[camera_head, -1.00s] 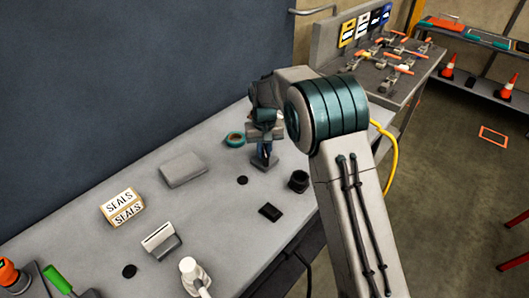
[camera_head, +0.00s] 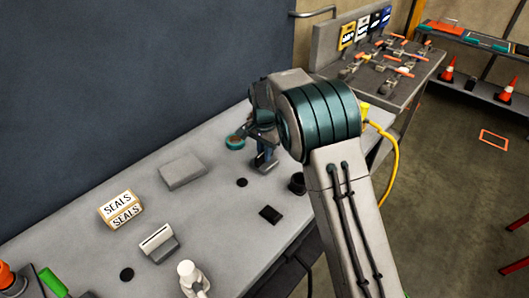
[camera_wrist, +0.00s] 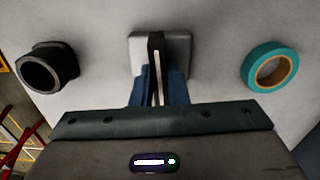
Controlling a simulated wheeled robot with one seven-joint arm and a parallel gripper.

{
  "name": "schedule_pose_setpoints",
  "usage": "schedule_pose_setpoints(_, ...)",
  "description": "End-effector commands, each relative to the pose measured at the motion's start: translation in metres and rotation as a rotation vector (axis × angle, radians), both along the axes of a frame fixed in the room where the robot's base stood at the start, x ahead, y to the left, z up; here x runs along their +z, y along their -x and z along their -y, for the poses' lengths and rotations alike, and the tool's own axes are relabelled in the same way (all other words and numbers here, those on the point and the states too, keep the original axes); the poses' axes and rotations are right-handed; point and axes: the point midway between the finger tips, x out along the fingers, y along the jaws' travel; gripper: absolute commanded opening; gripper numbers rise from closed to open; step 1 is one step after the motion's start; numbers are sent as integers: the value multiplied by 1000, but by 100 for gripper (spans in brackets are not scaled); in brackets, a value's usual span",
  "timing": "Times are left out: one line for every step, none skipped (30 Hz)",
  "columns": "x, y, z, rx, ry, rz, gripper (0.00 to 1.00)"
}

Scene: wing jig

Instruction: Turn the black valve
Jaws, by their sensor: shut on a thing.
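The black valve shows in the wrist view as a narrow upright black handle (camera_wrist: 156,42) with a pale inner strip, on a light grey square base (camera_wrist: 178,42). My gripper (camera_wrist: 159,88) has its two blue fingers shut on the handle, one on each side. The lower part of the handle is hidden between the fingers and behind the gripper body. In the head view, my gripper (camera_head: 263,155) points down at the small grey base on the bench, and my arm's large teal joint is just to the right. The handle's angle is hard to tell there.
A teal tape roll (camera_wrist: 270,68) and a black ring-shaped cup (camera_wrist: 48,68) flank the valve on the bench. A grey box (camera_head: 182,172), a SEALS box (camera_head: 121,209) and a flat black piece (camera_head: 270,215) lie nearer. The dark wall (camera_head: 130,80) stands behind the bench.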

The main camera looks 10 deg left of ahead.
Motion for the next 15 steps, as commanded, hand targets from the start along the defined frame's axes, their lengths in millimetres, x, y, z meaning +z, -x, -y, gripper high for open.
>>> schedule_pose_setpoints(1, 0, -1, -17, -2, 3, 0)
schedule_pose_setpoints(1, -1, -1, -29, -2, 3, 0)
schedule_pose_setpoints(1, 0, -1, -41, -2, 3, 0)
schedule_pose_setpoints(1, 0, -1, -49, -2, 3, 0)
schedule_pose_setpoints(1, 0, -1, -58, -2, 3, 0)
schedule_pose_setpoints(1, 0, -1, -66, -2, 3, 0)
schedule_pose_setpoints(1, 0, -1, -71, -2, 3, 0)
schedule_pose_setpoints(1, 0, -1, -75, -2, 3, 0)
schedule_pose_setpoints(1, 0, -1, -80, -2, 3, 0)
schedule_pose_setpoints(1, -1, -1, -83, -2, 3, 0)
schedule_pose_setpoints(1, -1, -1, -86, -3, 4, 0)
schedule_pose_setpoints(1, -1, -1, -88, -3, 4, 0)
schedule_pose_setpoints(1, -1, -1, -89, -3, 4, 0)
schedule_pose_setpoints(1, -1, -1, -90, -3, 4, 0)
schedule_pose_setpoints(1, -1, -1, -90, -3, 3, 0)
